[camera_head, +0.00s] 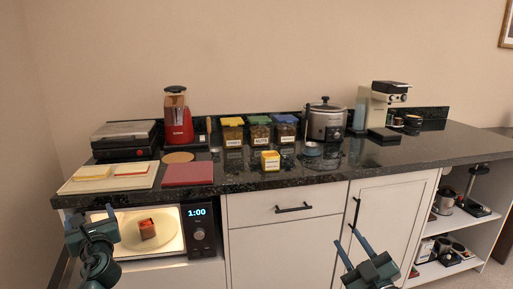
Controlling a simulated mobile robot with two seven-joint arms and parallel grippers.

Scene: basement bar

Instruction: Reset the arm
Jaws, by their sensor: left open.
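My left gripper (89,214) is at the lower left, in front of the left part of the lit microwave (198,236). It is open, with nothing seen between its fingers. My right gripper (347,239) is at the bottom, right of centre, in front of the white cabinet doors. Its two fingers stand apart and nothing shows between them. Both grippers are below the level of the countertop. The upper parts of both arms are out of view.
The dark countertop (260,183) holds boards, a red blender (177,118), several jars, a yellow box (270,161), a slow cooker (325,121) and a coffee machine (388,100). A brown food item (147,230) sits inside the microwave. Cabinet handles (293,209) stick out. Open shelves stand at right.

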